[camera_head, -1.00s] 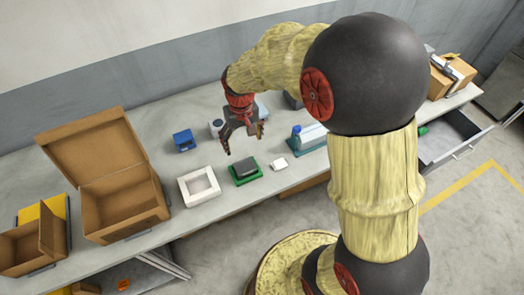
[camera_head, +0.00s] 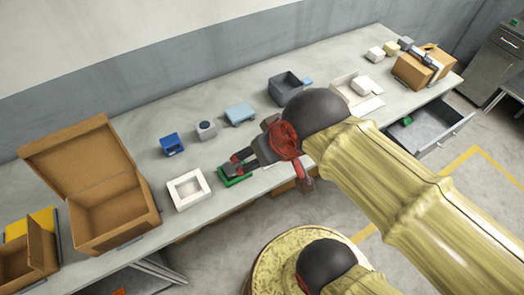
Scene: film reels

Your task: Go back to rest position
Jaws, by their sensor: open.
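My gripper (camera_head: 240,164) is open. It shows in the head view near the front middle of the table, pointing left from the red wrist joint (camera_head: 287,140). It overlaps a green tray (camera_head: 236,181) in the picture and hides part of it. I cannot tell how high the gripper is above the tray.
The long grey table (camera_head: 140,130) holds an open cardboard box (camera_head: 110,215), a white square frame (camera_head: 188,190), a blue block (camera_head: 172,145), a light blue item (camera_head: 240,113) and a dark open bin (camera_head: 286,85). A drawer (camera_head: 430,128) stands open at right.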

